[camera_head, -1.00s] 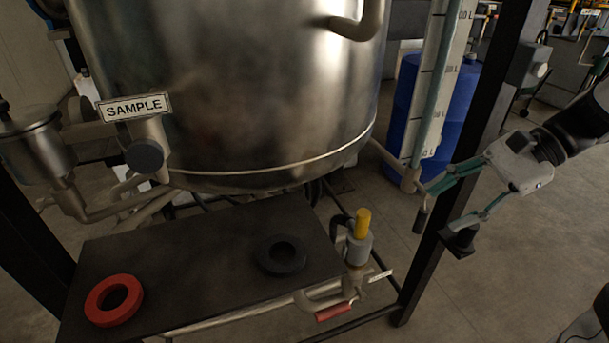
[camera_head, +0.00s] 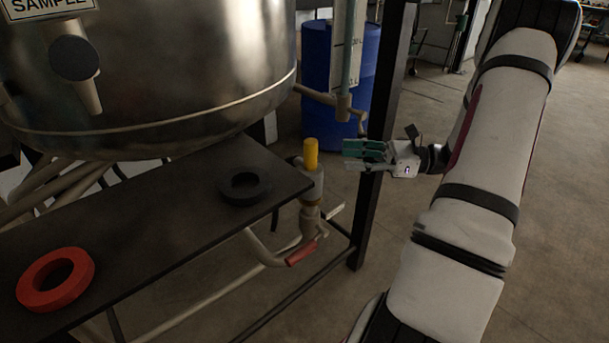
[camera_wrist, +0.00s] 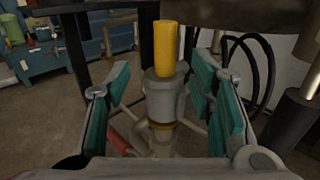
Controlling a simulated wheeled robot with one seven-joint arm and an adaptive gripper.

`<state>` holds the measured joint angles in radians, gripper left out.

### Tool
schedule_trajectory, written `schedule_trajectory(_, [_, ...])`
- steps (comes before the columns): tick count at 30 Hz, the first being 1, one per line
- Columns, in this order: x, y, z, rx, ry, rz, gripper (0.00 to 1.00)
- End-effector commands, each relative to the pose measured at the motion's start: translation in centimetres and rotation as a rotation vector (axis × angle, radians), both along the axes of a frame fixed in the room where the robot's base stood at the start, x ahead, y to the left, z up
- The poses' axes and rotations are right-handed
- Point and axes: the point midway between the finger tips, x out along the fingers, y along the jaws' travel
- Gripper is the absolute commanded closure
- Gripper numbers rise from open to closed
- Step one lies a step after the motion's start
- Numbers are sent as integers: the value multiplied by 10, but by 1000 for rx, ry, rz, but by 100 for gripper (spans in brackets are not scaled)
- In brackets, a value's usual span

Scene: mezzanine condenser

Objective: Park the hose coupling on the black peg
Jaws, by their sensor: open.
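A grey cylindrical coupling (camera_head: 312,187) with a yellow top (camera_head: 311,153) stands upright on pipework at the right end of a dark shelf. It also shows in the wrist view (camera_wrist: 165,97), centred between my fingers. My gripper (camera_head: 364,153) is open, with teal finger pads, just right of the coupling in the head view. In the wrist view my gripper (camera_wrist: 163,100) has a finger on each side, apart from the coupling. A black ring (camera_head: 245,187) and a red ring (camera_head: 54,279) lie on the shelf. I cannot make out a distinct black peg.
The dark shelf (camera_head: 150,235) lies under a large steel tank (camera_head: 170,60). A red-handled valve (camera_head: 300,254) sits below the coupling. A dark upright post (camera_head: 372,200) stands behind my gripper. Black hoses (camera_wrist: 262,70) loop right of the coupling in the wrist view.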

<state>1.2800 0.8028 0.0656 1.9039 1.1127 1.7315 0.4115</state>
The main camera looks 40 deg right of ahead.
Motion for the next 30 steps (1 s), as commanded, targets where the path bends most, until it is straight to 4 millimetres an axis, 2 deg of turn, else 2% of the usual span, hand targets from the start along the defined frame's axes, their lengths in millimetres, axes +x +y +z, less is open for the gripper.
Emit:
schedule_trajectory(6, [26,28,-1,-2,1,3,51])
schedule_trajectory(16, [42,42,-3,-2,1,4,51])
schedule_trajectory(24, [70,66,-6,-3,0,4,51])
schedule_trajectory(30, [75,71,-5,-2,1,1,51])
